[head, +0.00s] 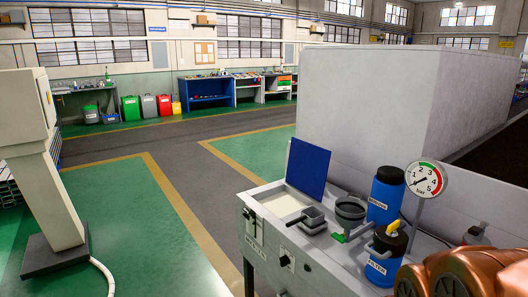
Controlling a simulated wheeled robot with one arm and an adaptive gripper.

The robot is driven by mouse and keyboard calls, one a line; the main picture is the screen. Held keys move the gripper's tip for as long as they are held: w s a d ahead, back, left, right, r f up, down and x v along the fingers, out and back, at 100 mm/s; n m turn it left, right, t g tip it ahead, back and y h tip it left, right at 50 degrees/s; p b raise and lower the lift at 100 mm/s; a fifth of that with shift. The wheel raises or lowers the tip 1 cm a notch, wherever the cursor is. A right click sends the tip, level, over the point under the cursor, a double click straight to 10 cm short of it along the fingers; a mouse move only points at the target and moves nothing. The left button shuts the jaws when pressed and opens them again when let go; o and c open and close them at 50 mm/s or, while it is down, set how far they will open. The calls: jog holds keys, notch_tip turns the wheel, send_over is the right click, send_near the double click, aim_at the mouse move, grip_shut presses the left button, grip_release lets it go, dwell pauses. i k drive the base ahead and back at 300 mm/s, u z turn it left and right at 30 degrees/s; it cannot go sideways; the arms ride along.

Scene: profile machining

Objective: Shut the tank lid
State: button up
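The tank lid (308,167) is a flat dark blue panel. It stands raised, close to upright, at the back edge of the tank opening (283,206). The opening shows a pale, whitish surface inside. The tank (300,262) is a grey box at the lower middle, with a latch-like fitting and a label on its front. Copper-coloured rounded parts at the lower right look like my arm. My gripper is not in view, so its state and its distance from the lid are not shown.
On the tank's top, right of the opening, are a small grey tray (312,219), a dark funnel-like cup (350,211), two blue containers (386,193) (383,268) and a pressure gauge (426,179). A large grey block (365,105) stands behind.

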aim_at(309, 163)
jog(key=u, duration=1)
jog(key=i, duration=5.55)
jog(key=z, duration=2.9)
jog(key=i, duration=1.8)
